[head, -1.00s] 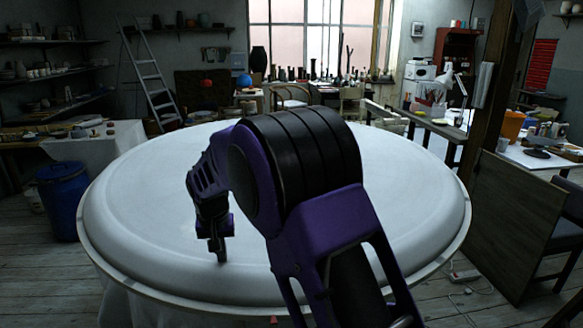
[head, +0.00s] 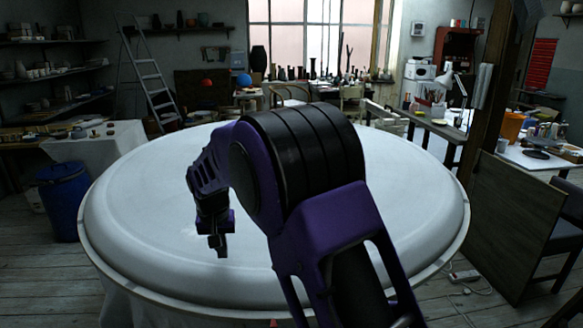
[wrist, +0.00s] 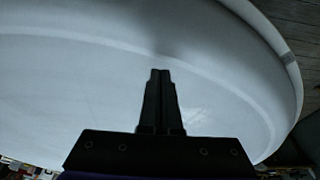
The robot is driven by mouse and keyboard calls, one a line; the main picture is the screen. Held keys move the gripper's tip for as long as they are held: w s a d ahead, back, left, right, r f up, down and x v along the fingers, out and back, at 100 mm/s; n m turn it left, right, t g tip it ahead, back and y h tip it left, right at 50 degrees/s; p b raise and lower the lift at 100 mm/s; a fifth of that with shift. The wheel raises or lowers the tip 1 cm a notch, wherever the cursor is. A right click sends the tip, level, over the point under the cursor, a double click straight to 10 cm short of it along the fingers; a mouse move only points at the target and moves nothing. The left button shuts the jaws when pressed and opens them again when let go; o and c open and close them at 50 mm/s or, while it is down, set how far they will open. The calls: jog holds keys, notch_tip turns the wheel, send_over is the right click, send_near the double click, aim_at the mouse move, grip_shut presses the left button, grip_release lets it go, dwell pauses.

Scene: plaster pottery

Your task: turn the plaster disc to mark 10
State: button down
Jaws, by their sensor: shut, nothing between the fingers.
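The plaster disc (head: 400,180) is a large, pale round slab with a rounded raised border, filling the middle of the head view. It also fills most of the wrist view (wrist: 70,90). My gripper (head: 221,254) points down over the near left part of the disc, inside its border. In the wrist view its two fingers (wrist: 160,72) are together with nothing between them. I cannot tell whether the tips touch the plaster. A small grey mark (wrist: 289,58) shows on the outer rim in the wrist view. No mark number is readable. My arm hides the disc's near right part.
A small red thing (head: 273,323) shows at the disc's near edge, partly cut off. A blue barrel (head: 63,198) stands left of the disc, and a brown board (head: 515,225) stands to the right. Cables (head: 465,280) lie on the floor at right.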

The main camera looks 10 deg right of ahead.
jog(key=p+v, duration=0.1)
jog(key=v, duration=0.1)
jog(key=w+p+v, duration=0.1)
jog(key=p+v, duration=0.1)
jog(key=shift+r, duration=0.45)
dwell(0.6)
jog(key=d+m+g, duration=0.1)
jog(key=d+m, duration=0.1)
jog(key=d, duration=1)
jog(key=d+m+g, duration=0.1)
jog(key=d+m, duration=0.1)
jog(key=d, duration=1.1)
jog(key=w+d+m, duration=0.1)
jog(key=d+m, duration=0.1)
jog(key=d, duration=1)
jog(key=shift+d+f+g, duration=0.3)
jog(key=shift+g, duration=0.1)
jog(key=shift+f+b, duration=1.2)
jog(key=shift+f, duration=1.3)
jog(key=shift+f+b, duration=0.55)
jog(key=shift+f, duration=0.45)
